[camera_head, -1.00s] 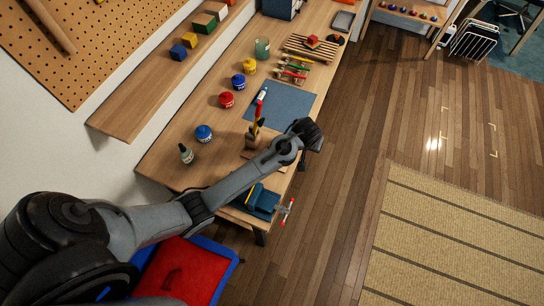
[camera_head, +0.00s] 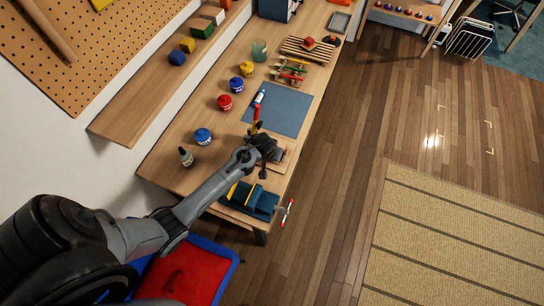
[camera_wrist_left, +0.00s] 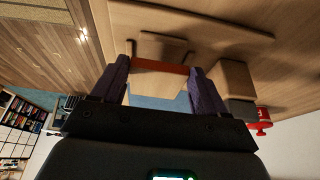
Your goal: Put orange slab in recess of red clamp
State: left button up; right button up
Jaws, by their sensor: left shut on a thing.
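My left gripper (camera_head: 264,168) is over the near part of the workbench, by a small wooden board (camera_head: 283,157). In the left wrist view its two purple fingers (camera_wrist_left: 160,68) are shut on the orange slab (camera_wrist_left: 160,66), which spans crosswise between the fingertips above the wooden surface. The slab cannot be made out in the head view. I cannot clearly pick out a red clamp or its recess. A blue vise (camera_head: 262,200) with yellow strips and a red-ended handle sits at the bench's near end, just below the gripper. My right gripper is not in view.
A blue-grey mat (camera_head: 285,112) lies beyond the gripper, with a glue tube (camera_head: 259,97) at its left edge.

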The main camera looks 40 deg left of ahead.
pick_arm(q)
notch_tip(320, 180, down, 3)
jog(key=shift+r, duration=0.15)
jog(key=shift+f, duration=0.2)
jog(key=o, duration=1)
jog(key=shift+o, duration=0.2)
jog(key=shift+r, duration=0.1)
